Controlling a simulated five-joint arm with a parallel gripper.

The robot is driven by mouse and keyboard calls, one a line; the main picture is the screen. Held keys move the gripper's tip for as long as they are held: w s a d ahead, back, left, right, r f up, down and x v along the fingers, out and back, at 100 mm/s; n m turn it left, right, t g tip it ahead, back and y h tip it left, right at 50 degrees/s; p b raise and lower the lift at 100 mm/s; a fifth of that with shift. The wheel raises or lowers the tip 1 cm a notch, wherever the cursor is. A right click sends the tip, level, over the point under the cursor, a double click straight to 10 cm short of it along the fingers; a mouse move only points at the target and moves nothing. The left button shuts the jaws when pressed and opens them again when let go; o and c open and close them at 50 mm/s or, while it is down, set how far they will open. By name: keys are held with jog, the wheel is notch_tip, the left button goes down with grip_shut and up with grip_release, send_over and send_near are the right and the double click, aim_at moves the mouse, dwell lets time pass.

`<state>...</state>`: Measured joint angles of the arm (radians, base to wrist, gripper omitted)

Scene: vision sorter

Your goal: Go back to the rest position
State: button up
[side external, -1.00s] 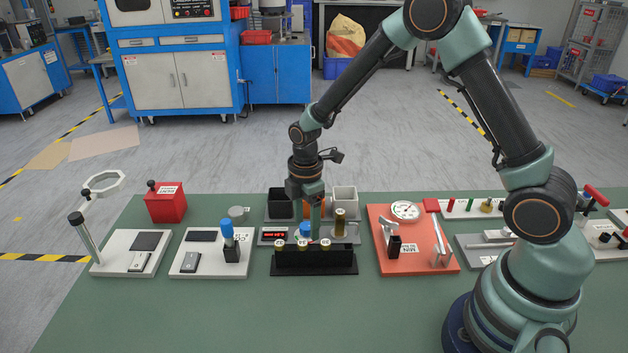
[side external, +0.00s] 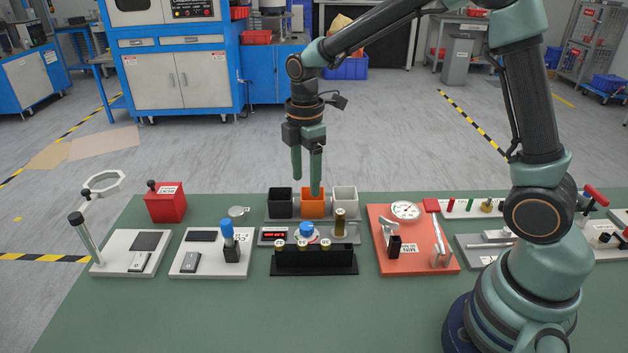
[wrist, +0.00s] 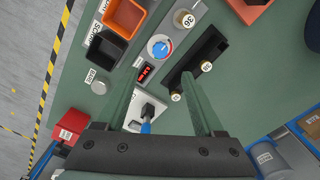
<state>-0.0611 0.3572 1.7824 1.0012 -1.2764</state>
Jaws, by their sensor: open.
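My gripper (side external: 306,178) hangs pointing down above the back of the green table, in front of the orange bin in the side view. Its two fingers are apart with nothing between them. In the wrist view my gripper (wrist: 168,95) also shows its fingers spread and empty. The sorter's display panel (side external: 274,236) and blue-topped knob (side external: 306,230) stand below it. A black rack (side external: 314,262) in front holds several brass-topped cylinders. A taller brass cylinder (side external: 340,222) stands to the right of the knob.
Black (side external: 281,203), orange (side external: 313,207) and white (side external: 345,199) bins stand in a row behind the panel. A red box (side external: 166,202) is at left, an orange-red gauge plate (side external: 412,262) at right. The table's front (side external: 250,315) is clear.

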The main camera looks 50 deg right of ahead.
jog(key=shift+r, duration=0.1)
jog(key=s+d+r+m+t, duration=0.2)
jog(key=s+r+m+t, duration=0.3)
jog(key=s+r+m, duration=0.5)
jog(key=s+m, duration=0.3)
jog(key=m, duration=0.2)
jog(key=shift+s+d+r+t, duration=0.2)
jog(key=shift+d+r+t, duration=0.1)
jog(key=shift+r, duration=0.05)
jog(key=shift+c, duration=0.3)
